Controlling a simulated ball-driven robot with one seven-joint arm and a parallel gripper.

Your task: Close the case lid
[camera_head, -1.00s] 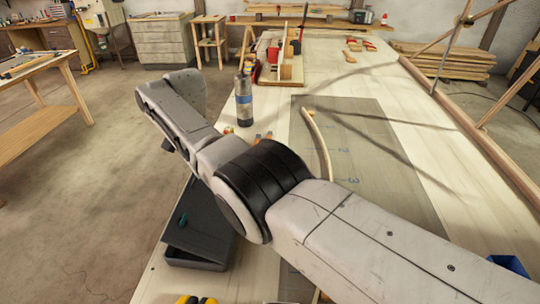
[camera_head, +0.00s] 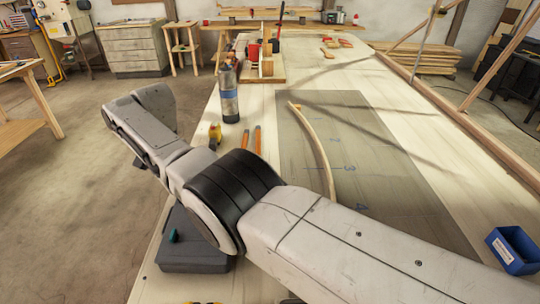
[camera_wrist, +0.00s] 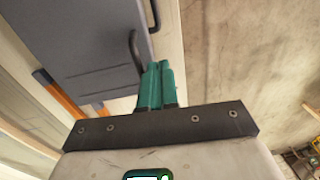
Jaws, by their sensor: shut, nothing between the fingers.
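The dark grey case (camera_head: 205,255) sits on the left edge of the bench, partly hidden behind my arm. Its lid looks lowered flat over the base; I cannot tell whether a thin gap is left. In the wrist view the grey lid (camera_wrist: 75,45) fills the upper left, with a dark handle (camera_wrist: 134,52) at its edge. My gripper (camera_wrist: 155,66) is shut and empty, its teal fingertips beside the handle; whether they touch the case is unclear. The teal fingertips (camera_head: 173,236) also show over the case in the head view.
Orange-handled tools (camera_head: 257,140), a yellow tool (camera_head: 215,133) and a bottle (camera_head: 229,95) stand or lie beyond my arm. A bent lath (camera_head: 318,145) lies on a grey marked sheet (camera_head: 385,165). A blue bin (camera_head: 512,250) is at the right. Open floor lies left of the bench.

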